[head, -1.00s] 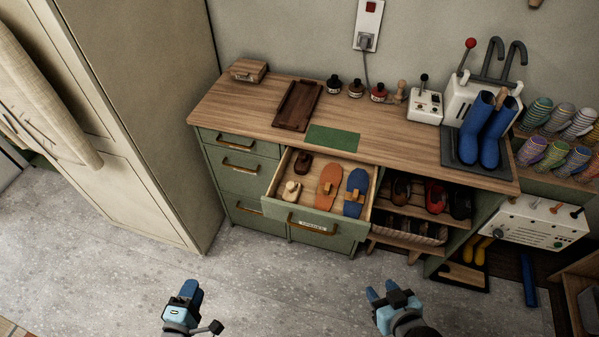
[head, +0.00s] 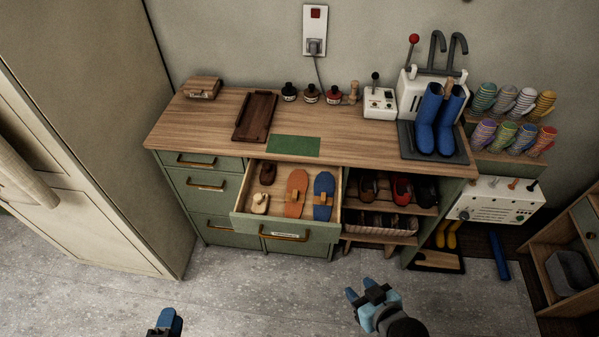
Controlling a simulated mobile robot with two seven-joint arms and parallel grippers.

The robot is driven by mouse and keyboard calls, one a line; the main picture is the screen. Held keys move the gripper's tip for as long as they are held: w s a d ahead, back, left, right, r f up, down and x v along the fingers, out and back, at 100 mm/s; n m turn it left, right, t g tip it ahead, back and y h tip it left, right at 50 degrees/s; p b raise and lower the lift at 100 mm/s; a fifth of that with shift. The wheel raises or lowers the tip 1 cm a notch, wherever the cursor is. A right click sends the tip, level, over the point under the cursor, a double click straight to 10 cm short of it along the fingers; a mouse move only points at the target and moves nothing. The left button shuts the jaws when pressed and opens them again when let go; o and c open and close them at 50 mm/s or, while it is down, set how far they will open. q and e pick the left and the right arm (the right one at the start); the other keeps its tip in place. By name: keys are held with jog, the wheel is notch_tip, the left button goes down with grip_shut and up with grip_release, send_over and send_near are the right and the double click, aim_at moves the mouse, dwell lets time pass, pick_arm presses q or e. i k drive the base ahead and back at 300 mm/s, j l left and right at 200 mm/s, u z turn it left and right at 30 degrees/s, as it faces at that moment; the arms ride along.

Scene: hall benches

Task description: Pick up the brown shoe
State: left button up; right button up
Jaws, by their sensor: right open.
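A brown shoe (head: 368,188) stands at the left end of the upper shelf under the bench, partly in shadow under the bench top. A red shoe (head: 401,190) and a black shoe (head: 426,192) stand to its right. My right gripper (head: 361,291) is open and empty, in front of the shelf and apart from the shoe. My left gripper (head: 170,320) shows only in part at the bottom edge, far from the shoe; its jaws cannot be made out.
An open drawer (head: 285,232) juts out left of the shelf, holding orange and blue soles and small forms. A basket (head: 382,228) sits on the lower shelf. Blue boots (head: 428,120) stand on the bench (head: 375,148). The floor in front is clear.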

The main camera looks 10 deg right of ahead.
aim_at(367, 185)
jog(key=i+l+u, duration=0.15)
jog(key=l, duration=0.25)
jog(key=i+l+u, duration=0.15)
jog(key=l, duration=0.25)
jog(key=i+l+u, duration=0.15)
jog(key=l, duration=0.25)
